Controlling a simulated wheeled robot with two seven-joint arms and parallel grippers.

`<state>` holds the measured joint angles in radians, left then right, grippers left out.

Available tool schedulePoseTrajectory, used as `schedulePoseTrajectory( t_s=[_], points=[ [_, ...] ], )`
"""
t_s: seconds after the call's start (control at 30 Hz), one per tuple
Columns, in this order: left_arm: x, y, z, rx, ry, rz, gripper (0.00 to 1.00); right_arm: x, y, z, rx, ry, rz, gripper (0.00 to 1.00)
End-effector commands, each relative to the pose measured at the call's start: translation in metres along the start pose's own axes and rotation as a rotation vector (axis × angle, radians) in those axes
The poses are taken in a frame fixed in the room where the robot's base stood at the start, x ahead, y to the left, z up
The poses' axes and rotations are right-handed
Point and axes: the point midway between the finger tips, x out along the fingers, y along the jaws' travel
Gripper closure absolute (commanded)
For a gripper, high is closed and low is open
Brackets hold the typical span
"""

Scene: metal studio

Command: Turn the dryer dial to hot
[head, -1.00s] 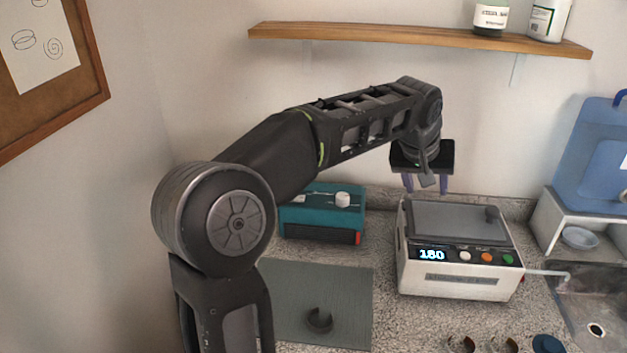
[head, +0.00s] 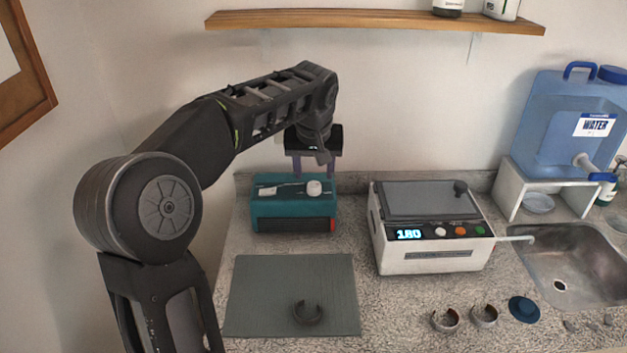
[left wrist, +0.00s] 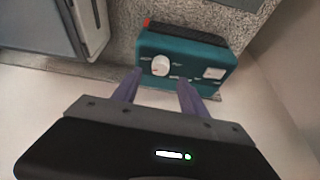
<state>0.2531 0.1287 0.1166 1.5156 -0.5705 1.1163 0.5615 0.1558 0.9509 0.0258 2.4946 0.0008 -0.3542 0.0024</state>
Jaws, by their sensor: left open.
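The teal dryer (head: 290,212) stands on the counter against the back wall. Its white round dial (head: 314,188) is on the top face, toward the right end, with a white switch or label to its left. In the left wrist view the dial (left wrist: 160,66) shows on the teal dryer (left wrist: 185,52); its markings are too small to read. My left gripper (head: 317,170) is open and empty, pointing down above and behind the dial. In the left wrist view its purple fingers (left wrist: 158,88) are apart, close to the dryer's edge, not around the dial. My right gripper is not in view.
A white machine (head: 435,228) with a display reading 180 stands right of the dryer. A grey mat (head: 270,300) with a dark open ring (head: 307,312) lies in front. A wooden shelf (head: 380,20) is above. A water jug (head: 570,125) and sink (head: 570,265) are at right.

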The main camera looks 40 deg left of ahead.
Motion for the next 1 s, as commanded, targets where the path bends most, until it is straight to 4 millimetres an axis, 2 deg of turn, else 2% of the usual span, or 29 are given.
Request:
schedulePoseTrajectory(
  t_s=[0.1,0.3,0.67,1.0],
  points=[
    [0.019,-0.001,0.000,-0.001,-0.004,-0.002,0.49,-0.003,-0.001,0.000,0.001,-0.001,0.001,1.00],
    [0.046,-0.001,0.000,0.000,-0.002,-0.002,0.49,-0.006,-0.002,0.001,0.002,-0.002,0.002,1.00],
    [0.053,0.000,0.000,0.000,0.000,0.000,0.49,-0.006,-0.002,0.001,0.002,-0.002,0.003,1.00],
    [0.052,0.000,0.000,0.000,0.000,0.000,0.76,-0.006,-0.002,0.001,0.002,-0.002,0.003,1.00]
  ],
)
